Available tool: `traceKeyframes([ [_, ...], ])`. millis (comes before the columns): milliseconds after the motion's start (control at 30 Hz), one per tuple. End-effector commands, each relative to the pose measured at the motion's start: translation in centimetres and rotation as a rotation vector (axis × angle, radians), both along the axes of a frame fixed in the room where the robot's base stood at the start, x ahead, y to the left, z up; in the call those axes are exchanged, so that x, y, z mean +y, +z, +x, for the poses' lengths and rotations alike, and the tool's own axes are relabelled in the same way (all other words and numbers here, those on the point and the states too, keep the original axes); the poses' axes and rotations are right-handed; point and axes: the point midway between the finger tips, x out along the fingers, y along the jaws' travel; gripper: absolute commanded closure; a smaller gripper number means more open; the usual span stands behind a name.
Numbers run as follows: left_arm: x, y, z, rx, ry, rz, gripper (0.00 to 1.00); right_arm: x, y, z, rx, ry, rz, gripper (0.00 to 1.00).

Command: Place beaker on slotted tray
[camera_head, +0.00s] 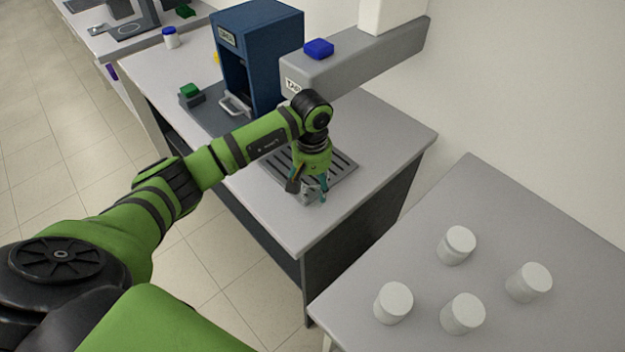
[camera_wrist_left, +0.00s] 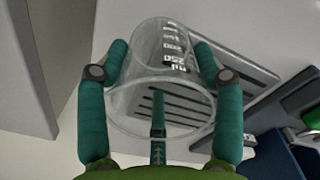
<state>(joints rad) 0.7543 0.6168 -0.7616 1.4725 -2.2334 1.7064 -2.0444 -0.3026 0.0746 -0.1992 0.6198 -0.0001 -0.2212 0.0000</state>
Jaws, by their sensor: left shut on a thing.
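A clear glass beaker with white volume marks (camera_wrist_left: 160,62) is held between the teal fingers of my left gripper (camera_wrist_left: 160,95) in the left wrist view. In the head view my left gripper (camera_head: 309,190) is over the front end of the slotted tray (camera_head: 340,165), with the beaker (camera_head: 311,193) mostly hidden by the fingers. The dark slots also show through the glass in the left wrist view. I cannot tell whether the beaker's base touches the tray. My right gripper is not in view.
A grey overhanging arm with a label (camera_head: 350,65) and a blue block (camera_head: 319,48) stands behind the tray. A blue cabinet (camera_head: 262,50) is to its left. Several white cylinders stand on the right table (camera_head: 400,255). The bench front corner (camera_head: 300,240) is clear.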

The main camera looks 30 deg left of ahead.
Motion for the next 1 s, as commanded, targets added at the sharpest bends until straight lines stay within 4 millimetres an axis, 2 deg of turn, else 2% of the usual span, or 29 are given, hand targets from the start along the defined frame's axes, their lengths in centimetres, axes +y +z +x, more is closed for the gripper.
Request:
traceKeyframes([
  [167,0.0,-0.4,0.0,-0.001,0.0,0.001,0.73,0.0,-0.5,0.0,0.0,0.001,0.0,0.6],
  [200,0.0,-0.4,0.0,0.0,0.001,0.001,0.29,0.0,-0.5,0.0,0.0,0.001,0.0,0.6],
  [233,0.0,-0.3,0.0,0.0,0.001,0.001,0.17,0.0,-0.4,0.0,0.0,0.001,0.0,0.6],
  [267,0.0,-0.3,0.0,0.0,0.001,0.001,0.09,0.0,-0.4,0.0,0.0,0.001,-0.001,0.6],
  [700,0.0,0.2,0.0,0.001,0.001,-0.001,0.09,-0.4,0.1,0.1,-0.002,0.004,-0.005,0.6],
  [767,0.0,0.5,0.1,-0.004,0.001,0.0,0.09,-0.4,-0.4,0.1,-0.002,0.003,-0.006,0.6],
  [867,0.1,2.0,0.2,-0.007,-0.001,0.001,0.09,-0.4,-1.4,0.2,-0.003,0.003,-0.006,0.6],
  [1000,0.1,5.2,0.1,-0.008,0.0,0.002,0.09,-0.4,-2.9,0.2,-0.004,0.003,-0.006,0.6],
])
